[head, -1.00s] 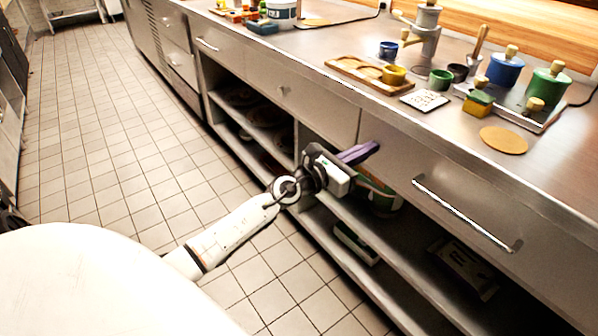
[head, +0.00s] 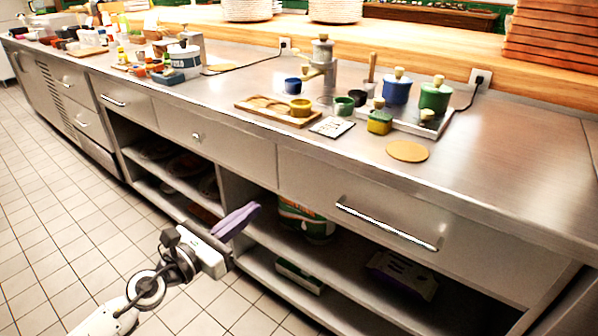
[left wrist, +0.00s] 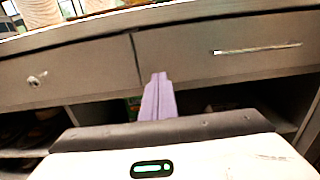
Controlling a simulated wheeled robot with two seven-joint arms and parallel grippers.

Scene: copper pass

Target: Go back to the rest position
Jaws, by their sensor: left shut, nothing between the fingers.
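My left gripper (head: 236,221) has purple fingers that are pressed together with nothing between them. In the head view it is low, in front of the open shelves under the steel counter, apart from the drawer fronts. In the left wrist view the purple fingers (left wrist: 158,97) point toward the drawer fronts. My right gripper is not in view.
The steel counter (head: 480,190) carries a wooden tray (head: 280,113), a blue pot (head: 397,90), a green pot (head: 434,97) and a tan disc (head: 407,151). A drawer handle (head: 388,222) juts out to the right of my gripper. Tiled floor (head: 60,210) is clear at left.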

